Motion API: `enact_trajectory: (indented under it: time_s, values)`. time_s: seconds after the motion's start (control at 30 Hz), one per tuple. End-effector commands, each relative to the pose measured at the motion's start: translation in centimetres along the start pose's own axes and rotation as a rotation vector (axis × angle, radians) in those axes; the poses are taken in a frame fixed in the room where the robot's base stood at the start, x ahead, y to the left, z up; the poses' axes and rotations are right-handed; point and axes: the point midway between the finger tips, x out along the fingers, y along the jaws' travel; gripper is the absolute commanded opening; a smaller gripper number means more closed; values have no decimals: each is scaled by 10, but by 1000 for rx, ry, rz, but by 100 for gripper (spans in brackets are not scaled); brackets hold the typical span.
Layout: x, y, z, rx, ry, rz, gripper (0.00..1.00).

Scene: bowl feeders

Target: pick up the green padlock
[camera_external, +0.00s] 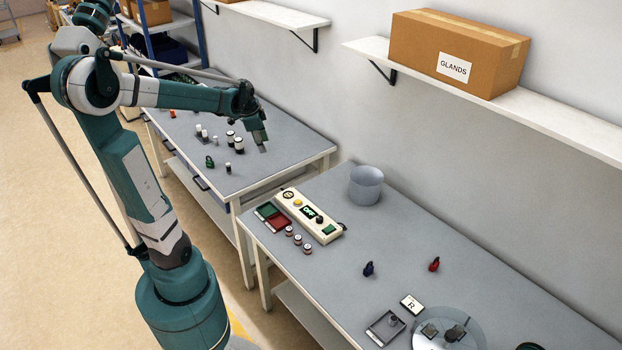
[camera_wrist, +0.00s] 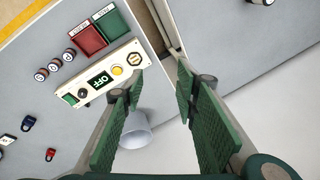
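The green padlock (camera_external: 209,161) stands on the far grey table (camera_external: 270,170), near its front edge, small and dark green. It is not visible in the wrist view. My gripper (camera_external: 263,143) is raised above the right part of that table, to the right of the padlock and apart from it. In the wrist view my gripper (camera_wrist: 158,88) has its two green-padded fingers spread wide, with nothing held between them.
Several black-and-white cylinders (camera_external: 239,145) stand around the padlock. The near table holds a control box (camera_external: 308,215) reading OFF, a grey bowl (camera_external: 366,185), a blue padlock (camera_external: 369,268) and a red padlock (camera_external: 434,264). A shelf (camera_external: 560,120) overhangs it.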

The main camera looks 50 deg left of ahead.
Motion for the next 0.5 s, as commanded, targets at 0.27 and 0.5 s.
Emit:
enact_trajectory:
  time_s: [0.27,0.5]
  values:
    - [31,-58,33,92,-50,36,30]
    - [59,-104,69,173,-83,75,30]
